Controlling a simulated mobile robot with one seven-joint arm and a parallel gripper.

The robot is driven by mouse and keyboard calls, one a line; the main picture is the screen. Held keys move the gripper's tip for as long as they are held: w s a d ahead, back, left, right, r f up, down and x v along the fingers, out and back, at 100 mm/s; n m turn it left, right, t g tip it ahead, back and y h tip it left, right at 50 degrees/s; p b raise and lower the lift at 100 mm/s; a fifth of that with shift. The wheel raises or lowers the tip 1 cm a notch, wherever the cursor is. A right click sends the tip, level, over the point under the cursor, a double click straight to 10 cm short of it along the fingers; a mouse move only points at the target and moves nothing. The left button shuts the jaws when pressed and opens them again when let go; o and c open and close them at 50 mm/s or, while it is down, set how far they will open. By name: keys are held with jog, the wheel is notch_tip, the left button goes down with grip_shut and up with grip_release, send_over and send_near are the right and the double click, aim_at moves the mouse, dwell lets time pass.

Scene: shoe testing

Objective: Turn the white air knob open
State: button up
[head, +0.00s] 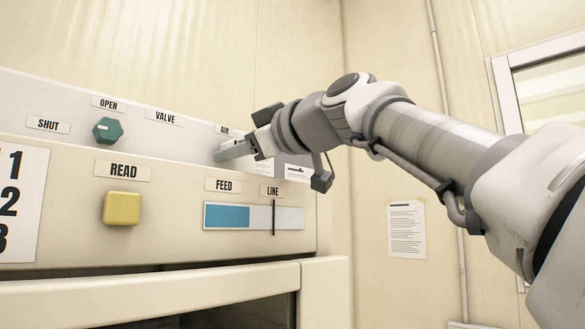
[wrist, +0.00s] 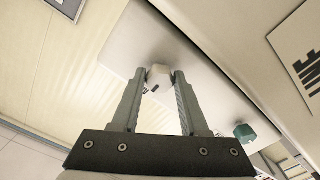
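The white air knob (wrist: 159,76) shows in the wrist view on the pale panel, between the tips of my two fingers. A small dark mark shows just below it. My gripper (wrist: 160,74) has its fingers apart, one on each side of the knob, with little room between; I see no clear contact. In the head view my gripper (head: 234,150) is at the right end of the upper panel, just below the AIR label (head: 224,129). There the gripper hides the knob, and its turn position cannot be read.
A green valve knob (head: 107,130) stands left on the same panel, between SHUT and OPEN labels; it also shows in the wrist view (wrist: 245,133). Below are a yellow READ button (head: 121,208) and a blue FEED gauge (head: 228,216). Right of the console is open room before the wall.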

grip_shut()
jog(key=shift+m, duration=0.3)
jog(key=m, duration=0.3)
jog(key=shift+m, duration=0.4)
jog(key=m, duration=0.4)
jog(key=shift+m+p, duration=0.3)
jog(key=m+p, duration=0.1)
jog(key=m, duration=0.5)
jog(key=shift+r, duration=0.1)
jog(key=m+p, duration=0.2)
jog(key=m, duration=0.4)
jog(key=shift+m, duration=0.4)
